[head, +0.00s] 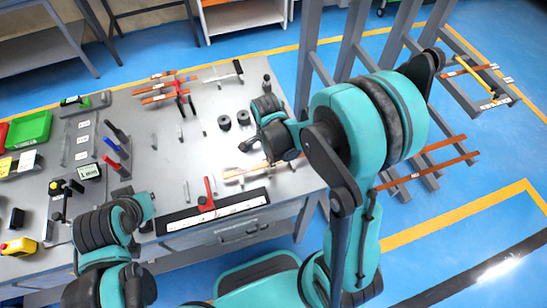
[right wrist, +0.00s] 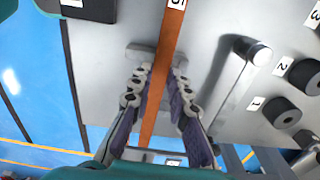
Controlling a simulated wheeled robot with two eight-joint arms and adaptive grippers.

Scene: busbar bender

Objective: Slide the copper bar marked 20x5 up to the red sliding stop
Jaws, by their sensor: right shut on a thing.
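The copper bar (head: 250,170) lies near the table's front right. In the right wrist view the bar (right wrist: 168,55) runs lengthwise between my right fingertips (right wrist: 160,72), with a white label ending in 5, cut off by the top edge. My right gripper (head: 276,150) is shut on this bar; the head view mostly hides its fingertips. The red sliding stop (head: 208,192) stands on a black strip with a pale scale (head: 225,212), to the left of the bar's left end. My left gripper (head: 143,205) is over the table's front left, away from the bar; its fingers are unclear.
Black rollers (head: 224,122) stand behind the bar; numbered ones (right wrist: 280,110) are at right in the wrist view. Other copper bars (head: 165,90) lie at the back. Upright tools (head: 115,150) and a green bin (head: 30,128) are at left. A rack (head: 350,60) with bars stands right.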

